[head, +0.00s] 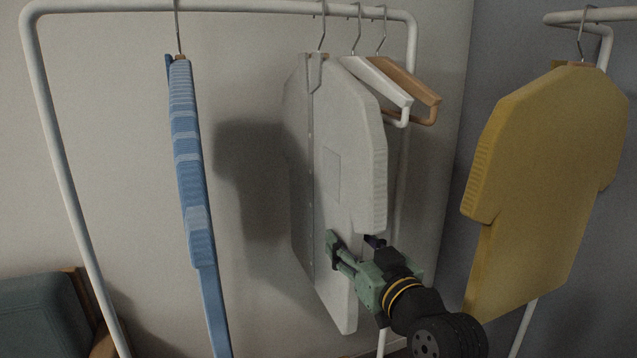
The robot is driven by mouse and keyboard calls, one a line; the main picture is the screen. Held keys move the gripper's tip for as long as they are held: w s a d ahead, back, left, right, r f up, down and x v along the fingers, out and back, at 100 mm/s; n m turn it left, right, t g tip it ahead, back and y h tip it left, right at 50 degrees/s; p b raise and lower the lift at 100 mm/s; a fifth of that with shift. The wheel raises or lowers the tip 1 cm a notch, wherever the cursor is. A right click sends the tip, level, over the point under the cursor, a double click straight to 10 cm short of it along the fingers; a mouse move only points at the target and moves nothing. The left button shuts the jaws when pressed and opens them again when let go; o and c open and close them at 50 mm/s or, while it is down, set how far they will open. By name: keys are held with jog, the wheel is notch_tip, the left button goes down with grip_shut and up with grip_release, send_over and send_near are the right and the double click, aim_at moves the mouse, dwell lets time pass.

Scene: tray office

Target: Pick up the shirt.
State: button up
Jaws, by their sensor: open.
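A white shirt (345,165) with a button front and a chest pocket hangs from a hanger on the white rack in the middle of the head view. Its front is turned to the left. My gripper (354,242) is open, with green fingers, at the lower part of the shirt below the sleeve. One finger shows in front of the shirt's face. The other is partly hidden near the sleeve's lower end and the shirt's right edge. I cannot tell whether either finger touches the cloth.
A blue striped garment (187,165) hangs to the left on the same rack (50,130). Empty white (375,80) and brown (412,82) hangers are right of the shirt. A yellow T-shirt (545,160) hangs on another rack at right. A dark green chair (40,315) stands lower left.

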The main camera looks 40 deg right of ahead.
jog(key=shift+p+x, duration=0.75)
jog(key=shift+x, duration=1.65)
jog(key=shift+a, duration=0.2)
jog(key=shift+c, duration=0.6)
grip_shut()
